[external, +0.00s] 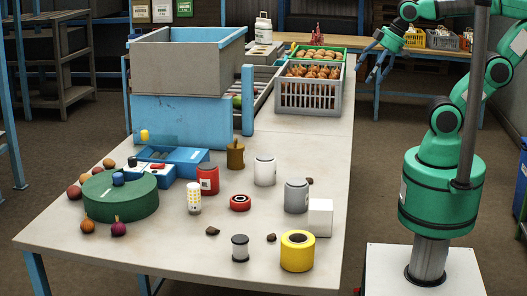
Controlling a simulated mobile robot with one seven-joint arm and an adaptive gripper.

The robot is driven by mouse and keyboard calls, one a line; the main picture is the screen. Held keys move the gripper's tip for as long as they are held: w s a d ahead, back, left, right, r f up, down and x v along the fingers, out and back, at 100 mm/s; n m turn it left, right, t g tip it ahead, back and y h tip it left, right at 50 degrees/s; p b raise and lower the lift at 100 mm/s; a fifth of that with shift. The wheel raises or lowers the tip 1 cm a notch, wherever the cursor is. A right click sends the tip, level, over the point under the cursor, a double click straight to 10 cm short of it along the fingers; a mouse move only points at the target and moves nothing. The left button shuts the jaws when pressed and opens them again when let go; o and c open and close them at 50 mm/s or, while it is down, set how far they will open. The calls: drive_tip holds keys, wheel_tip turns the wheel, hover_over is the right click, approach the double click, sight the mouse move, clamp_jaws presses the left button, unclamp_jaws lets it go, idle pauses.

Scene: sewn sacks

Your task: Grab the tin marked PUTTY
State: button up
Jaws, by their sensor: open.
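Three tins stand upright on the table (190,250): a red tin (208,184), a white tin (264,171) and a grey tin (296,199). The red and grey ones show small pale labels. The lettering is too small to read, so I cannot tell which is marked PUTTY. My gripper (374,74) is open and empty, in the air at the upper right beyond the table's right edge. It is well apart from all the tins.
A white block (320,217) stands close to the grey tin. A yellow roll (297,251), a dark spool (240,248) and a red ring (240,203) are nearby. A green drum (120,201) is at left; crates (312,96) stand at the back. The table's right strip is mostly clear.

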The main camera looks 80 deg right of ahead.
drive_tip(key=w+a+r+n+g+y+p, duration=0.1)
drive_tip(key=w+a+r+n+g+p, duration=0.25)
drive_tip(key=w+a+n+p, duration=1.1)
drive_tip(key=w+a+f+n, duration=0.1)
drive_tip(key=a+f+n, duration=0.3)
drive_tip(key=a, duration=0.8)
drive_tip(key=w+a+f+n+g+p, duration=0.1)
drive_tip(key=a+f+n, duration=0.4)
drive_tip(key=a, duration=0.8)
drive_tip(key=w+a+f+n+g+h, duration=0.1)
drive_tip(key=w+a+f+n, duration=0.2)
drive_tip(key=a+n, duration=0.6)
drive_tip(key=shift+w+a+f, duration=0.1)
drive_tip(key=shift+a+f, duration=0.2)
drive_tip(key=shift+a, duration=0.45)
drive_tip(key=shift+s+a+f, duration=0.1)
drive_tip(key=shift+a+f, duration=0.15)
drive_tip(key=shift+a, duration=0.45)
drive_tip(key=shift+w+a+f, duration=0.1)
drive_tip(key=shift+a+f, duration=0.2)
drive_tip(key=shift+a, duration=0.45)
